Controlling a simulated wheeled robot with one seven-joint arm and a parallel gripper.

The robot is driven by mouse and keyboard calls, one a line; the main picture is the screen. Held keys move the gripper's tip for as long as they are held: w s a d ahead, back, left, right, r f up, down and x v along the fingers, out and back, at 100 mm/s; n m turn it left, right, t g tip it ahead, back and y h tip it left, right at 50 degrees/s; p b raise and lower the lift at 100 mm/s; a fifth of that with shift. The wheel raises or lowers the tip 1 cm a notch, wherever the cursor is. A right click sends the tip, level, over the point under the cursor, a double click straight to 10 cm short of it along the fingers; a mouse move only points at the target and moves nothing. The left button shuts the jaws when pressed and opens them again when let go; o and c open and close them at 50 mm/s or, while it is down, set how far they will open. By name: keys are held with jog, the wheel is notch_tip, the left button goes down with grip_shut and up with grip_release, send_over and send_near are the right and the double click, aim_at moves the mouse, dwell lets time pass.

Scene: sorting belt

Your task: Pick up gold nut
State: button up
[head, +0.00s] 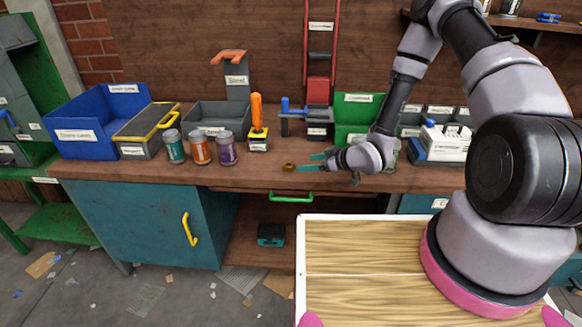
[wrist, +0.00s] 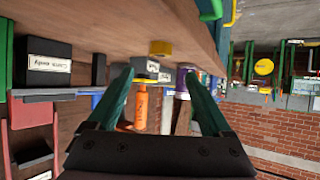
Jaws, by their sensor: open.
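The gold nut (head: 289,167) is a small brownish-gold piece on the wooden workbench near its front edge. In the wrist view it shows as a yellow piece (wrist: 160,48) on the bench top, which appears upside down. My gripper (head: 304,163) has teal fingers and is open and empty. It is low over the bench just right of the nut, with its fingers pointing left toward it. In the wrist view the nut is ahead of the gap between the fingertips (wrist: 157,75), not between them.
Left of the nut stand an orange-handled tool (head: 256,115) and purple (head: 227,150), orange (head: 200,149) and teal (head: 174,147) jars. Behind them are a grey bin (head: 213,131) and a blue bin (head: 75,134). A green bin (head: 357,112) stands behind my gripper. Bench space beside the nut is clear.

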aim_at(288, 164)
jog(key=x, duration=0.9)
jog(key=shift+f, duration=0.1)
grip_shut()
